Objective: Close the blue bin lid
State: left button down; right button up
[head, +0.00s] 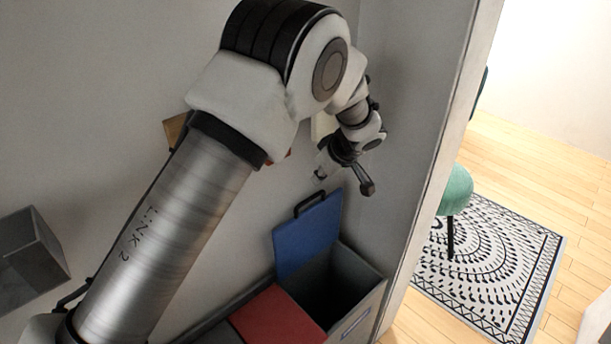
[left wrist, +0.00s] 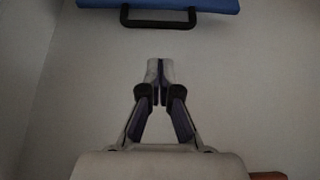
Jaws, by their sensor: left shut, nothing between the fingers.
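The blue lid (head: 308,236) stands open and upright at the back of its bin, with the dark bin opening (head: 330,285) showing in front of it. Its black handle (head: 310,203) is on the upper edge. In the left wrist view, part of the blue lid (left wrist: 185,5) and the handle (left wrist: 160,20) show at the top. My left gripper (head: 321,174) is above the lid in the head view, apart from it. In the left wrist view the fingers (left wrist: 158,70) are together and empty, short of the handle. My right gripper is not in view.
A red lid (head: 277,318) lies shut to the left of the open bin. A wall edge (head: 430,190) stands close on the right. A grey box (head: 33,250) is at the far left. Beyond the wall are a patterned rug (head: 490,265) and a green chair (head: 456,190).

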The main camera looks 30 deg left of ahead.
pick_arm(q)
jog(key=p+x, duration=0.1)
jog(key=x, duration=0.7)
jog(key=shift+a+f, duration=0.1)
jog(key=shift+f, duration=0.25)
jog(key=shift+a+f, duration=0.1)
